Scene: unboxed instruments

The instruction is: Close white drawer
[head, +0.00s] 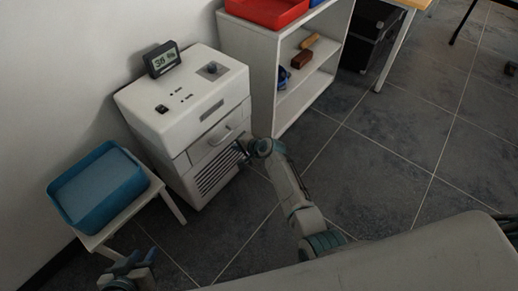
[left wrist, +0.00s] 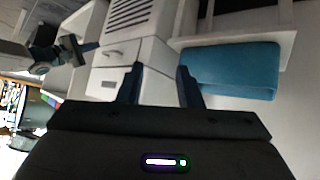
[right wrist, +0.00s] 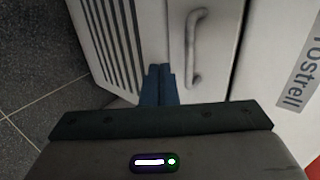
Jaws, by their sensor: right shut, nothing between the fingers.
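The white drawer (head: 216,138) is the upper front part of the white instrument (head: 190,97), above a slatted vent panel. Its curved handle (right wrist: 197,45) shows in the right wrist view. The drawer front looks nearly in line with the body; I cannot tell whether a small gap is left. My right gripper (head: 241,149) is shut and empty, its fingertips (right wrist: 160,72) at the drawer front beside the handle; contact is unclear. My left gripper (left wrist: 158,85) is open and empty. In the head view, it (head: 133,266) is low at the left, away from the drawer.
A blue tray (head: 75,211) sits on a small white stool (head: 113,222) left of the instrument. A small digital display (head: 163,59) stands on top of the instrument. A white shelf (head: 251,60) with a red tray (head: 266,12) stands right. The tiled floor in front is clear.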

